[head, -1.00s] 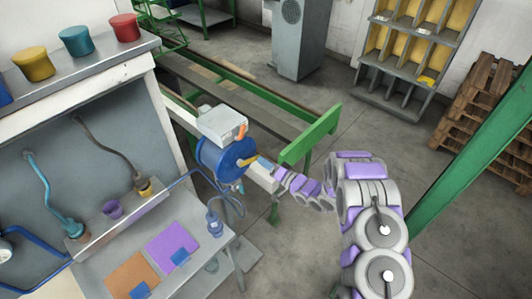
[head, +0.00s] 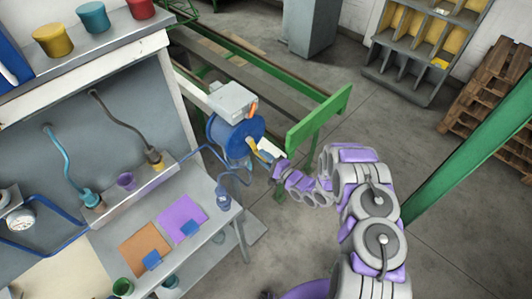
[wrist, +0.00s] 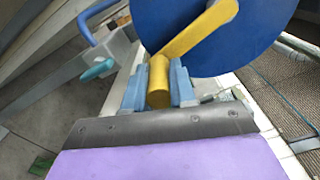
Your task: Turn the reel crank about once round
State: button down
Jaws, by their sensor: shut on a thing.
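The blue reel (head: 228,132) sits below a grey box at the near end of the green-framed bench. Its yellow crank (head: 254,149) points down and slightly right from the reel's face in the head view. In the wrist view the yellow crank arm (wrist: 203,28) runs from the upper right down to the yellow handle (wrist: 159,82). My gripper (wrist: 158,88) is shut on that handle, with one blue finger on each side. The blue reel disc (wrist: 240,50) fills the space behind. In the head view my gripper (head: 267,153) is small beside the crank.
The grey box (head: 232,100) with an orange lever (head: 252,112) is just above the reel. A green frame end (head: 318,118) stands to the right. A worktable with orange and purple mats (head: 182,218) is at left. Open floor (head: 450,200) lies to the right.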

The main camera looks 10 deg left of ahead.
jog(key=shift+s+a+f+m, duration=0.25)
jog(key=shift+s+m, duration=0.15)
jog(key=shift+m, duration=0.3)
jog(key=shift+s+a+f, duration=0.1)
jog(key=shift+s+a, duration=0.1)
jog(key=shift+s, duration=0.2)
jog(key=shift+s+a, duration=0.1)
jog(key=c, duration=1.3)
grip_release()
jog(key=o, duration=0.4)
jog(key=shift+d, duration=0.2)
jog(key=shift+b+v, duration=1.05)
jog(key=shift+v, duration=7.55)
